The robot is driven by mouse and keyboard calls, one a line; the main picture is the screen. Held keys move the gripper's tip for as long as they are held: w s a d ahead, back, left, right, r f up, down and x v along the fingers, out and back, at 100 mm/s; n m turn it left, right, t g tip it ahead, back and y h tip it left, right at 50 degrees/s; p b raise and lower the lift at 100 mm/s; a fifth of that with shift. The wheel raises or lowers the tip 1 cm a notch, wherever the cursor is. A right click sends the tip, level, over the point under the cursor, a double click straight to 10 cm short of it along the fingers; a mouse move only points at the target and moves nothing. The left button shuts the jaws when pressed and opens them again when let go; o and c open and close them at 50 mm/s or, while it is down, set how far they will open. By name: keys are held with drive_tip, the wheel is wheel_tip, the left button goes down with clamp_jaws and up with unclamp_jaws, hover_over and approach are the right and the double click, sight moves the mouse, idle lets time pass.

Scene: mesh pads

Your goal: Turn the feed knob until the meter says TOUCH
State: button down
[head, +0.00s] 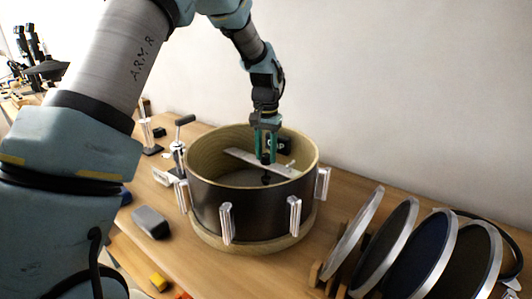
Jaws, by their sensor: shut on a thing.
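My gripper (266,145) reaches down into a dark drum shell (232,205) with a pale wooden inner wall. Its green fingers are shut on a small dark thing above a flat grey bar (243,158) that lies across the inside of the shell. This thing appears to be the feed knob, but the fingers hide most of it. A small black box (285,145) sits just right of the fingers; I cannot tell whether it is the meter. No reading, TOUCH or other, can be made out.
The shell stands on a wooden bench (190,262). Silver-rimmed round pads (400,235) stand in a rack at the right. A grey block (150,222) and a clamp-like tool with a black handle (183,121) are at left. A white wall is close behind.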

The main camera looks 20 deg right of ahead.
sight(266, 155)
drive_tip(key=shift+m, duration=1.5)
drive_tip(key=shift+c, duration=2.2)
unclamp_jaws()
drive_tip(key=shift+r, duration=0.1)
wheel_tip(266, 155, up, 11)
drive_tip(key=b, duration=0.2)
